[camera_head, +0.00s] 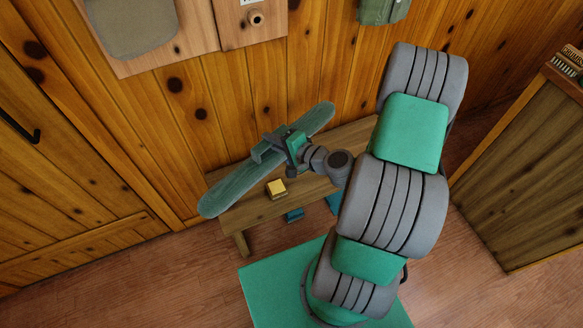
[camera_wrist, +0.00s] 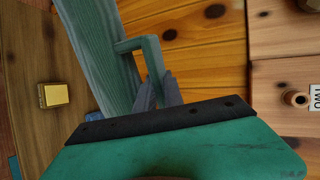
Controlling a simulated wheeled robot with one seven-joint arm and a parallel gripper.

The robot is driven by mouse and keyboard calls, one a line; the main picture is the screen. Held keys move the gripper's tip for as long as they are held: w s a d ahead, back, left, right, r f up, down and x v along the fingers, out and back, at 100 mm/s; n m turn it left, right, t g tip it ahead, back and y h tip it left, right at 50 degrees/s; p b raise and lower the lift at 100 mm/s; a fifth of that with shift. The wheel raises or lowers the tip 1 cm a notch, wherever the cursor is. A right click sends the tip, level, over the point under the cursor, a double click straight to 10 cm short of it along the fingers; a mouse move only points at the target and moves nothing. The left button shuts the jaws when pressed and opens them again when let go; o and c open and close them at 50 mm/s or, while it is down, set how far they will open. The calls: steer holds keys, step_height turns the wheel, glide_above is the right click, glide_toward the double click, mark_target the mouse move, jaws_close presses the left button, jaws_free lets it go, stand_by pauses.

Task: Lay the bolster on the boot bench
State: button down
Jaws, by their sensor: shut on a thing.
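The bolster (camera_head: 235,185) is a long, rounded green-grey piece, slanting from lower left to upper right in the head view. It also shows in the wrist view (camera_wrist: 97,50), with a squared handle loop on its side. My gripper (camera_head: 269,149) is shut on the bolster, and in the wrist view its fingers (camera_wrist: 157,92) are at the handle. The boot bench (camera_head: 252,212) is a low wooden bench along the wall, partly hidden by my arm and the bolster. The bolster appears to be above the bench; the height of any gap cannot be told.
A small yellow block (camera_head: 276,188) sits on the bench top and shows in the wrist view (camera_wrist: 53,95). Blue-teal items (camera_head: 295,215) lie under the bench. A wooden cabinet (camera_head: 525,180) stands right. A wall board with a peg (camera_head: 256,18) is above.

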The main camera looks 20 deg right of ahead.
steer(key=d+f+b, duration=0.2)
steer(key=d+b, duration=0.1)
steer(key=d+f+m+h+b, duration=0.1)
steer(key=d+f+b, duration=0.2)
steer(key=b, duration=0.1)
steer(key=w+d+f+t+h+b, duration=0.1)
steer(key=d+f+b, duration=0.2)
steer(key=shift+d+m+b, duration=0.15)
steer(key=shift+m+b, duration=0.15)
steer(key=shift+m, duration=0.1)
steer(key=d+f+m+h+b, duration=0.1)
steer(key=d+f+b, duration=0.4)
steer(key=d, duration=0.5)
steer(key=d+f+m+h+b, duration=0.2)
steer(key=d+f+b, duration=0.2)
steer(key=d+b, duration=0.45)
steer(key=w+d+f+b, duration=0.2)
steer(key=d+f, duration=0.5)
steer(key=f, duration=0.1)
steer(key=shift+f+b, duration=0.3)
steer(key=shift+f, duration=0.1)
steer(key=c, duration=1.5)
jaws_free()
steer(key=shift+o, duration=0.2)
